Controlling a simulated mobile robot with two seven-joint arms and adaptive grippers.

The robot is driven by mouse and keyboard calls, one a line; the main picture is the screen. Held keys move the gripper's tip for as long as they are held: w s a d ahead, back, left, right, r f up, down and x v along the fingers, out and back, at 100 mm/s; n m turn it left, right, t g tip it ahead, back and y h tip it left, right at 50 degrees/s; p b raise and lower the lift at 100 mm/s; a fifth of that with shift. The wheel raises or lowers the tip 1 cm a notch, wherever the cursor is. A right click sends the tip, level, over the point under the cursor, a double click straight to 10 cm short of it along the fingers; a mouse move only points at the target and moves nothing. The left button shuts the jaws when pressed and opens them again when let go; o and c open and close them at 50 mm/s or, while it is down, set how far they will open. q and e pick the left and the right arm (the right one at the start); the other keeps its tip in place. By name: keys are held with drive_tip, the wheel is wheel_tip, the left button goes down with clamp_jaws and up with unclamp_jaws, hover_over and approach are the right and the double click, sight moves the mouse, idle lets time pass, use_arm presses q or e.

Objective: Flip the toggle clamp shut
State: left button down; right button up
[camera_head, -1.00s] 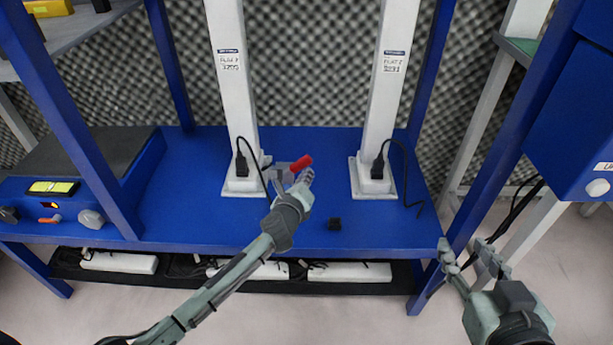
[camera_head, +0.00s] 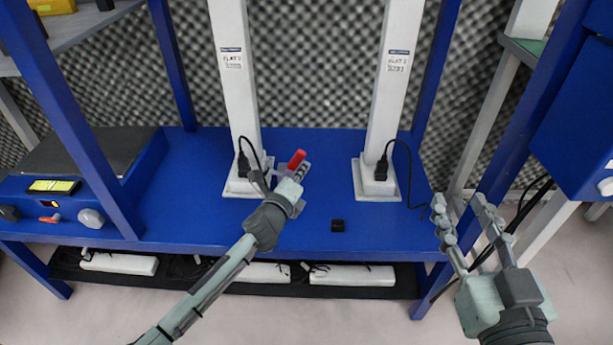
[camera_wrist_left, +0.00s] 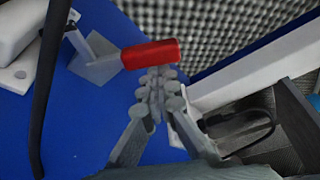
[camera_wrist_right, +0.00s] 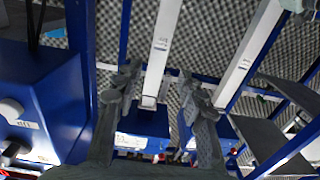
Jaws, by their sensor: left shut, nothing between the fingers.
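The toggle clamp's red handle (camera_head: 297,159) stands up at a tilt over the blue bench between the two white posts. In the left wrist view the red handle (camera_wrist_left: 150,54) lies across the picture, just beyond my left fingertips. The clamp's grey base (camera_wrist_left: 100,58) shows to the left of it, partly hidden. My left gripper (camera_head: 297,177) is shut and empty, its tips at or very near the handle; I cannot tell whether they touch. My right gripper (camera_head: 458,203) is open and empty, off the bench's right end.
The blue bench (camera_head: 190,195) carries white posts (camera_head: 236,90) and (camera_head: 392,90) with black cables. A control box (camera_head: 60,200) stands at left, and a blue frame leg (camera_head: 500,165) is near my right gripper.

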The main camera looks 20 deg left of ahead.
sight(288, 164)
use_arm(q)
drive_tip(key=shift+s+a+r+n+t+h+b, duration=0.1)
drive_tip(key=shift+a+r+n+t+h+b, duration=0.1)
drive_tip(key=shift+a+n+b, duration=0.3)
drive_tip(key=shift+s+a+r+n+t+h+b, duration=0.15)
drive_tip(key=shift+a+n+t+b, duration=0.1)
drive_tip(key=shift+n, duration=0.45)
drive_tip(key=shift+s+a+r+n+t+b, duration=0.1)
drive_tip(key=shift+a+r+n+t+b, duration=0.15)
drive_tip(key=shift+n, duration=0.2)
drive_tip(key=shift+a+r+n+t+b, duration=0.1)
drive_tip(key=shift+a+n+b, duration=0.2)
drive_tip(key=shift+n, duration=0.15)
drive_tip(key=shift+s+a+r+n+b, duration=0.15)
drive_tip(key=shift+a+n+b, duration=0.2)
drive_tip(key=shift+n, duration=0.25)
use_arm(e)
drive_tip(key=s+r+t+y, duration=0.2)
drive_tip(key=s+r+t, duration=0.1)
drive_tip(key=r+t, duration=0.4)
drive_tip(key=shift+s+a+r+y, duration=0.2)
drive_tip(key=shift+s+r+y, duration=0.2)
drive_tip(key=shift+r, duration=1.5)
